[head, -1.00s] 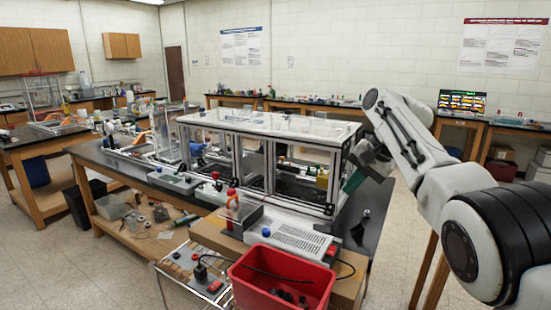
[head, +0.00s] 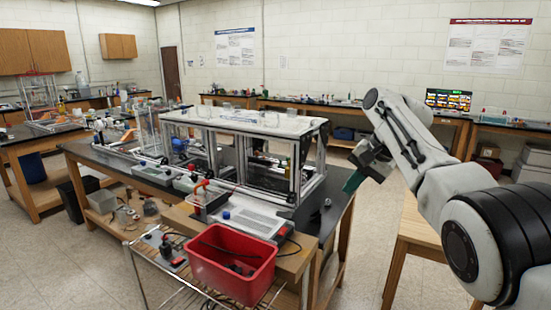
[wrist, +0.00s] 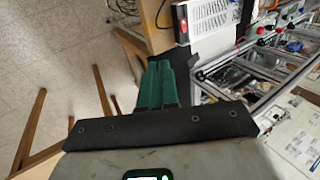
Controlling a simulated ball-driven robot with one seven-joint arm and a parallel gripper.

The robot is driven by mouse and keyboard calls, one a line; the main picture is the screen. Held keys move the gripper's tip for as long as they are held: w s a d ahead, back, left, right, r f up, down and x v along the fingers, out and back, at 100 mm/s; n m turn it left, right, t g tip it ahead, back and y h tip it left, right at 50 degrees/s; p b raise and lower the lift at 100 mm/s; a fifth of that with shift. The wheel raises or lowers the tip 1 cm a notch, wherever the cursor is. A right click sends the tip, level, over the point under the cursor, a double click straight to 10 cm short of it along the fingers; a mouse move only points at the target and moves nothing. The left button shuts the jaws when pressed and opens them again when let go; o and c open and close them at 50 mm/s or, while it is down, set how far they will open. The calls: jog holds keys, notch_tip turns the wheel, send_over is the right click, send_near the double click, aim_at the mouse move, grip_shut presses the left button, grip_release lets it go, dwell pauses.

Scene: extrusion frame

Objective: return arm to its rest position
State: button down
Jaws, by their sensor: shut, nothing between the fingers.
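My arm reaches in from the right of the head view, bent at the elbow. My gripper (head: 352,183) points down and left at its end, with green fingers beside the right end of the bench. In the wrist view, the green fingers (wrist: 159,66) lie side by side, shut and empty. The extrusion frame (head: 322,150), a metal-profile enclosure with a pale top, stands on the bench left of the gripper. A gap shows between them in the head view. The frame also shows at the right of the wrist view (wrist: 228,93).
A red bin (head: 232,272) and a white vented box (head: 258,222) stand at the bench's near end. A wooden table (head: 420,232) is partly behind my arm. Tiled floor (head: 368,270) is open right of the bench. A lit screen (head: 449,100) stands at the back.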

jog(key=s+a+f+n, duration=0.1)
jog(key=s+f, duration=0.2)
jog(key=f, duration=0.7)
jog(key=s+f+n, duration=0.1)
jog(key=s+f, duration=0.1)
jog(key=f, duration=0.8)
jog(key=s+d+f+n+g+h, duration=0.1)
jog(key=s+f+n+h, duration=0.1)
jog(key=s+f, duration=1.2)
jog(key=s+d+f+h, duration=0.1)
jog(key=s+d+f, duration=0.15)
jog(key=s, duration=0.75)
jog(key=s+d+f, duration=0.2)
jog(key=s+f, duration=0.2)
jog(key=s, duration=0.5)
jog(key=s+d+r+h, duration=0.1)
jog(key=s+d, duration=0.1)
jog(key=s, duration=0.7)
jog(key=s+d+r+n+g+h, duration=0.1)
jog(key=s+r, duration=0.1)
jog(key=s, duration=0.7)
jog(key=shift+d+r+n, duration=0.15)
jog(key=shift+d+n, duration=0.15)
jog(key=shift+d, duration=0.1)
